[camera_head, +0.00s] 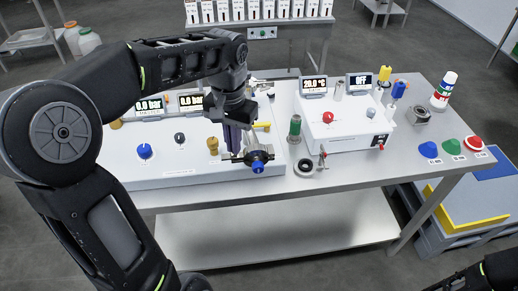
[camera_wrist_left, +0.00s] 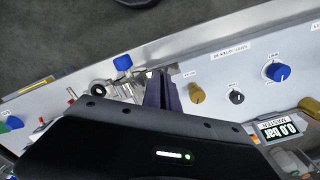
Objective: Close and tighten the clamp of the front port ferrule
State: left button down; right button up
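The front port ferrule (camera_head: 258,156) sits at the front edge of the white panel in the head view. It is a dark round fitting with a metal clamp around it and a blue clamp knob (camera_head: 258,168) facing front. In the left wrist view the blue knob (camera_wrist_left: 122,62) is left of the fingers. My left gripper (camera_head: 237,150) points down with purple fingers, just left of and behind the ferrule. The fingers (camera_wrist_left: 160,78) look close together, with nothing clearly between them; their exact gap is unclear. Whether the clamp is closed is too small to tell. My right arm shows only at the bottom right corner.
The white panel (camera_head: 180,178) carries a blue knob (camera_head: 144,151), a black knob and ochre knobs. Right of the ferrule are a loose dark ring (camera_head: 304,168), a small metal clamp (camera_head: 323,157), a green cylinder (camera_head: 295,128) and a white box (camera_head: 345,138). Open floor lies in front.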

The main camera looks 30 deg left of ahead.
pick_arm(q)
jog(key=shift+m, duration=0.8)
jog(key=shift+m+p, duration=0.35)
jog(key=shift+m, duration=0.75)
jog(key=shift+m+p, duration=0.3)
jog(key=shift+m, duration=0.8)
